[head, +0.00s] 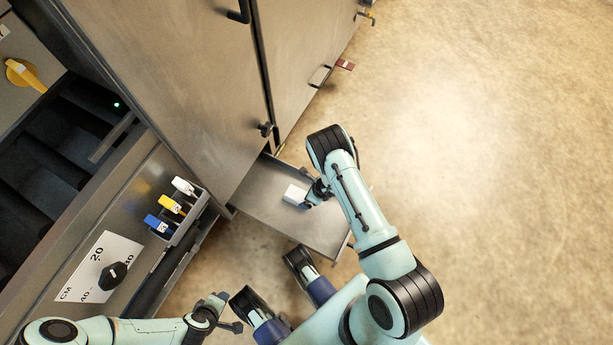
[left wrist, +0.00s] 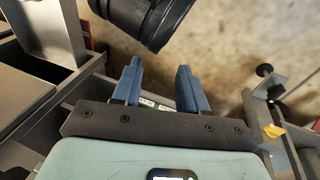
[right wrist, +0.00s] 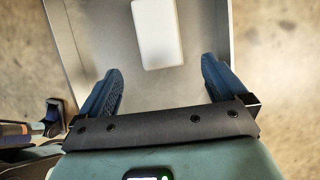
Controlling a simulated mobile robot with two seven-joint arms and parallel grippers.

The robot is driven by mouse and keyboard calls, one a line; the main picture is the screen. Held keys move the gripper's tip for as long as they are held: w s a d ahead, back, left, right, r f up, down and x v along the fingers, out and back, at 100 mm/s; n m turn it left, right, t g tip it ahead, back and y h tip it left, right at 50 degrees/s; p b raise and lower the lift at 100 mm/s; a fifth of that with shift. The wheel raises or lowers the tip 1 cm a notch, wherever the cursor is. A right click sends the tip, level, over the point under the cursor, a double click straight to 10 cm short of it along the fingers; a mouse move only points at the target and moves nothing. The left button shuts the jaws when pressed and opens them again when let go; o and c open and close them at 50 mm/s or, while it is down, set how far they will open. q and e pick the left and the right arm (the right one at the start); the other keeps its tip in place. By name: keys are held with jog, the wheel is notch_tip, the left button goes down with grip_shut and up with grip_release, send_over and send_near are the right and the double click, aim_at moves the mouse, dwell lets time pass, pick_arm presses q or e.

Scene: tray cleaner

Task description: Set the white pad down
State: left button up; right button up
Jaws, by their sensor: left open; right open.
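The white pad (head: 294,195) lies flat on the grey metal tray (head: 262,185) that juts out from the machine's base. In the right wrist view the pad (right wrist: 158,34) rests on the bare tray floor (right wrist: 110,40), ahead of the fingertips. My right gripper (right wrist: 160,85) is open and empty, its fingers apart on either side and short of the pad; it also shows over the tray in the head view (head: 308,200). My left gripper (left wrist: 160,75) is open and empty, low at the left of the head view (head: 228,312), away from the tray.
A rack (head: 185,225) with white, yellow and blue handled items hangs on the machine front, beside a dial plate (head: 92,272). Tall metal cabinet doors (head: 180,90) stand behind the tray. The floor (head: 480,150) to the right is clear.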

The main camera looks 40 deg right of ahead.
pick_arm(q)
jog(key=shift+s+d+r+g+p, duration=0.15)
jog(key=shift+s+d+r+p, duration=0.15)
jog(key=shift+s, duration=0.3)
jog(key=shift+s+d+r+g+p, duration=0.15)
jog(key=shift+s+d+r, duration=0.1)
jog(key=shift+s+r, duration=0.25)
pick_arm(e)
jog(key=v, duration=0.4)
pick_arm(q)
jog(key=shift+f, duration=0.1)
